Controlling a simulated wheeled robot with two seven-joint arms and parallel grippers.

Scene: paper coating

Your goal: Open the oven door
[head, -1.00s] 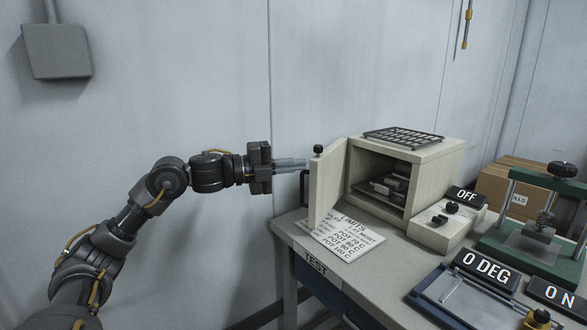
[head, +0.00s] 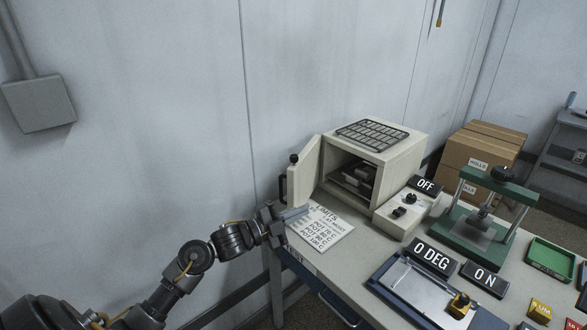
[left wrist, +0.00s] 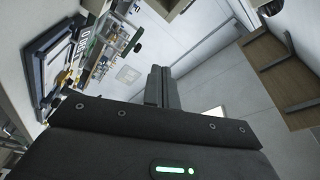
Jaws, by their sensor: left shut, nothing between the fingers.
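The small beige oven (head: 398,160) stands at the back left of the table. Its door (head: 303,172) is swung wide open to the left, with a black knob on top and a dark handle on its outer face. Inside the open chamber (head: 352,174) I see a rack and pale blocks. My left gripper (head: 301,213) is shut and empty, in front of and below the door, near the limits sheet; I cannot tell whether it touches the sheet. In the left wrist view, the closed fingers (left wrist: 161,88) show with nothing between them. My right gripper is not seen.
A limits sheet (head: 322,230) lies on the table before the oven. An OFF sign (head: 425,185) stands by the control box (head: 398,214). To the right are a green press (head: 476,232), a blue-framed plate (head: 408,292) and a green tray (head: 551,258). A wall is behind.

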